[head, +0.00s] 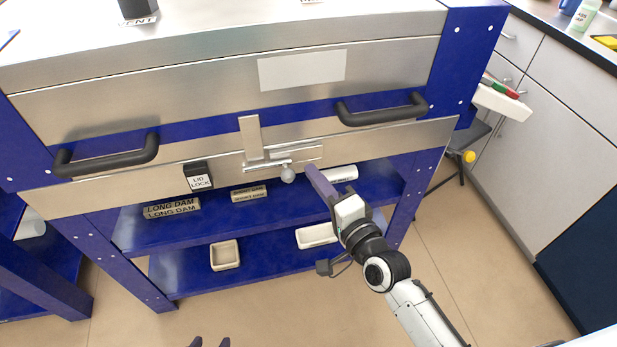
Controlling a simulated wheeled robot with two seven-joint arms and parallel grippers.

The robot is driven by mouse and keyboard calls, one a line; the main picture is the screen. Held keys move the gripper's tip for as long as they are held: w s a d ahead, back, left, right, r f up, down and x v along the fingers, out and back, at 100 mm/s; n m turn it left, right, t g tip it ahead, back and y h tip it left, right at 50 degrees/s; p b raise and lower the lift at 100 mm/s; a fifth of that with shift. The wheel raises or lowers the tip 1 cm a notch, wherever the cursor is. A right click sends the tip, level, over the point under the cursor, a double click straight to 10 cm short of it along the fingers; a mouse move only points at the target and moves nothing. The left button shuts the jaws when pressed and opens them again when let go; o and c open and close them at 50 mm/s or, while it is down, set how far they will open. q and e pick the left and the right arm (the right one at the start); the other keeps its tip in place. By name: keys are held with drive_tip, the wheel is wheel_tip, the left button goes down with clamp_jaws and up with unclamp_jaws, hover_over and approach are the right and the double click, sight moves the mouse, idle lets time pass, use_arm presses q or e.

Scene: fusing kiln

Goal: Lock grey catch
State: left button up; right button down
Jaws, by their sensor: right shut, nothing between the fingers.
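The grey catch (268,164) is a metal sliding bolt on the front of the kiln, at the centre of the seam under the lid. Its round knob (288,175) hangs down at the right part of the bolt. An upright metal strap (250,130) comes down from the lid to the bolt. My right gripper (309,170) is shut and empty, with its purple fingers just right of the knob; I cannot tell whether they touch it. My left gripper (210,342) shows only as two purple fingertips, apart, at the bottom edge, far from the catch.
The lid has two black handles (105,160) (382,112). A LID LOCK label block (198,176) sits left of the catch. Blue shelves (190,230) below hold labelled dams and small trays. A counter with cabinets (570,130) stands at right. Floor at lower left is clear.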

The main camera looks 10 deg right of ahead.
drive_tip(key=d+v, duration=0.2)
drive_tip(key=v, duration=0.8)
drive_tip(key=shift+r, duration=0.2)
drive_tip(key=s+f+n+g+h, duration=0.1)
drive_tip(key=s+f+n+g, duration=0.3)
drive_tip(key=s+f+n, duration=0.3)
drive_tip(key=s+f+n+g+h, duration=0.1)
drive_tip(key=s+f+n+g, duration=0.3)
drive_tip(key=s+f+n, duration=0.3)
wheel_tip(320, 180, down, 5)
drive_tip(key=shift+s+a+f+n, duration=0.2)
drive_tip(key=shift+s+a+n, duration=0.15)
drive_tip(key=shift+n, duration=0.15)
